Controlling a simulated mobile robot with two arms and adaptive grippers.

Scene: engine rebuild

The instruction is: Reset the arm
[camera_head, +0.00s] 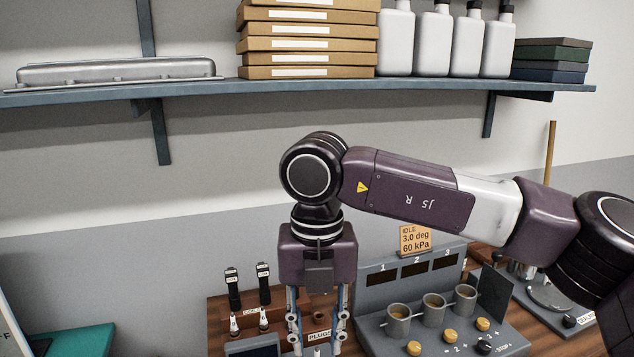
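My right arm comes in from the right and bends down at a round black joint. My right gripper (318,337) points straight down at the bottom edge of the view, over or in front of the wooden plug rack (222,310). Its two fingers are spread apart, so it looks open. A small pale tip shows between the fingers at the frame's edge; I cannot tell whether it is touched. The fingertips are partly cut off by the frame. My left gripper is not in view.
A grey test station (375,283) with three cups and yellow knobs stands right of the gripper. Black-topped plugs (263,282) stand upright at its left. Above, a wall shelf (200,91) holds cardboard boxes (308,45), white bottles (432,45) and a metal cover (115,70).

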